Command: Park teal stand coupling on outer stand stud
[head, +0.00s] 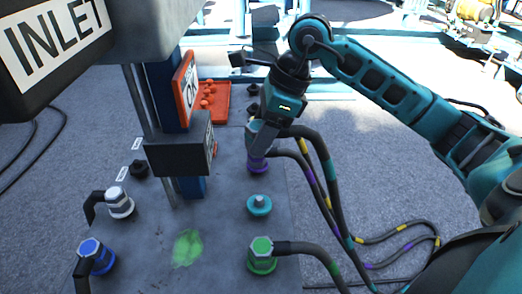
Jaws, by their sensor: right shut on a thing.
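My right gripper (258,140) points down, shut on a hose coupling that its fingers mostly hide. A thick dark hose (316,150) with yellow and teal bands leaves the gripper to the right. Just below is a purple fitting (257,165) with a purple-banded hose; I cannot tell whether the held coupling touches it. A teal fitting (259,205) with a pale top and no hose stands nearer on the grey stand plate (222,220). Dark studs stand beyond the gripper, one nearer (252,113) and one farther (253,89). My left gripper is out of view.
A post with a dark box (180,146) and an orange OK sign (186,90) rises left of the gripper. A green coupling (262,254), a blue one (95,255) and a white one (119,203) stand on the plate. An orange tray (224,116) holds small orange pieces.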

